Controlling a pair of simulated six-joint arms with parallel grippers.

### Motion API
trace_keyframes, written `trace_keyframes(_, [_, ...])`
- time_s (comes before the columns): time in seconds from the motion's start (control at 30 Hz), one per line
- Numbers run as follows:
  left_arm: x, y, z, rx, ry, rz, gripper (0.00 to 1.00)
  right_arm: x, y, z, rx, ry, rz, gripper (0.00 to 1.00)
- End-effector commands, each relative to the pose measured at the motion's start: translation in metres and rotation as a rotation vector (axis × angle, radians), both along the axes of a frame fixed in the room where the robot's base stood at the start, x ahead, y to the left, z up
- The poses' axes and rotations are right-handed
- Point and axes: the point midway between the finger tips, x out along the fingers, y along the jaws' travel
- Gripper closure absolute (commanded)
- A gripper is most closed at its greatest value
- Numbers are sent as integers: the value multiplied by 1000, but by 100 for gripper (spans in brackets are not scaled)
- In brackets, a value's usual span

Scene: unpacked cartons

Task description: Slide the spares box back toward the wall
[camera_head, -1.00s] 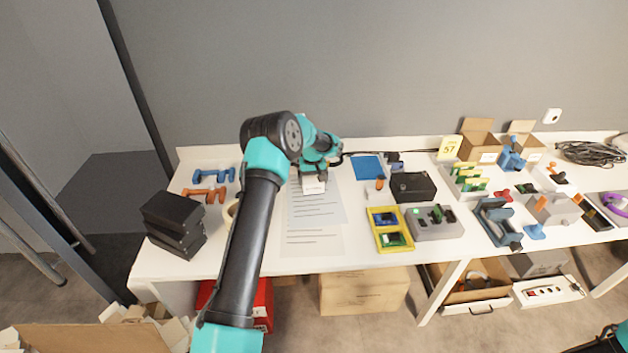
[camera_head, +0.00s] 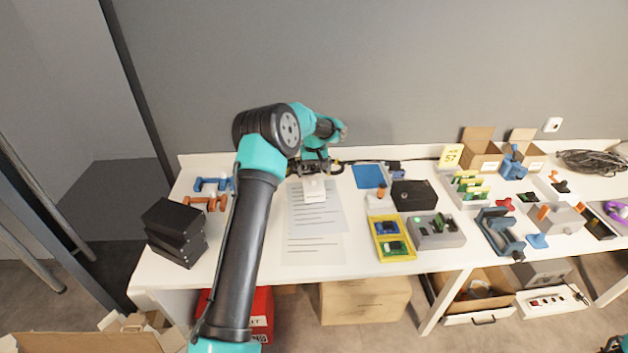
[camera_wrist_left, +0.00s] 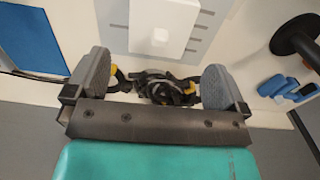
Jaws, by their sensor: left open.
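A small white box (camera_head: 314,190) with a front label too small to read is the likeliest spares box. It stands on printed sheets (camera_head: 316,240) toward the back of the white table. My left gripper (camera_head: 316,167) is at the wall side of the box, apart from or close to it; I cannot tell its exact height. In the left wrist view the gripper (camera_wrist_left: 155,82) is open, its grey fingers wide apart with nothing held. The white box (camera_wrist_left: 163,27) shows beyond the fingertips. Dark cables (camera_wrist_left: 165,90) show between the fingers.
A blue pad (camera_head: 369,176) and black box (camera_head: 414,195) stand right of the sheets. A yellow tray (camera_head: 372,236) and grey fixture (camera_head: 455,238) lie nearer the front. Orange and blue handles (camera_head: 206,203) and stacked black boxes (camera_head: 174,222) are left. A raised edge runs along the wall.

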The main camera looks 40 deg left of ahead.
Motion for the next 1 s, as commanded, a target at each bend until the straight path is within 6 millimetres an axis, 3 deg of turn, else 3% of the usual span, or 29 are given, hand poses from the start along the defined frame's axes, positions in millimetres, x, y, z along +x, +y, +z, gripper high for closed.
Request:
trace_keyframes(0.2, [1,0,44,1,-3,0,0,0,0,0,0,0,0,57])
trace_keyframes(0.43, [0,0,76,1,-1,1,0,0,0,0,0,0,0,57])
trace_keyframes(1.0, [0,0,83,0,0,0,0,0,0,0,0,0,0,57])
